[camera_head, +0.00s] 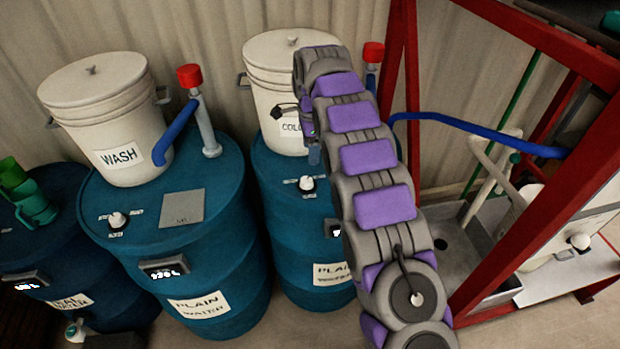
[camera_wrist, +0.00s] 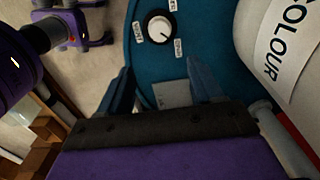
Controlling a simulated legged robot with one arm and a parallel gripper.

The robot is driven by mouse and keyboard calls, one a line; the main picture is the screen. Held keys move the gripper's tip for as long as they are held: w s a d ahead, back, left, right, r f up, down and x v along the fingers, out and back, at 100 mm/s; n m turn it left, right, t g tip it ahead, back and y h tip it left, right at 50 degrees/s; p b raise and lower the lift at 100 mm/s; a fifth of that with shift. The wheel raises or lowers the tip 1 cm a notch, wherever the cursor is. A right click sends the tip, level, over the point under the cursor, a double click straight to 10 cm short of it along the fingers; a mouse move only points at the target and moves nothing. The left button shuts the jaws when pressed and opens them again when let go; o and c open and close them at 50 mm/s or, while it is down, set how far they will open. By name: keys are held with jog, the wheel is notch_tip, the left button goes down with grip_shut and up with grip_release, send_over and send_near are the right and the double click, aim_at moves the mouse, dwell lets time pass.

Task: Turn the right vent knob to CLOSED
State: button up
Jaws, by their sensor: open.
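The right vent knob (camera_head: 306,184) is a white dial on a dark base on top of the right blue barrel, below the COLOUR bucket. In the wrist view the knob (camera_wrist: 158,26) stands ahead of the fingers, with small white labels around it too blurred to read surely. I cannot tell which label it points to. My gripper (camera_wrist: 158,68) is open, its two blue fingers apart with nothing between them. The knob lies beyond the fingertips, not visibly touched. In the head view a blue fingertip of my gripper (camera_head: 314,154) shows just above the knob; the rest is mostly hidden by my arm.
The COLOUR bucket (camera_head: 270,110) stands close behind the knob on the same barrel (camera_head: 290,235). The left barrel (camera_head: 215,240) carries the WASH bucket (camera_head: 108,125) and another knob (camera_head: 118,219). A blue pipe (camera_head: 470,127) and red frame (camera_head: 535,215) are at the right.

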aim_at(307, 179)
jog(key=a+f, duration=0.1)
jog(key=f, duration=0.5)
jog(key=a+f+b, duration=0.1)
jog(key=f, duration=0.1)
jog(key=shift+s+a+f, duration=0.1)
jog(key=shift+a+f, duration=0.2)
jog(key=shift+f, duration=0.1)
jog(key=d+f, duration=0.2)
jog(key=f, duration=0.1)
jog(key=shift+a+f, duration=0.15)
jog(key=shift+a, duration=0.5)
jog(key=shift+c, duration=0.2)
jog(key=shift+a, duration=0.2)
jog(key=shift+c, duration=1.5)
jog(key=shift+d, duration=0.6)
jog(key=c, duration=0.7)
jog(key=shift+a, duration=0.15)
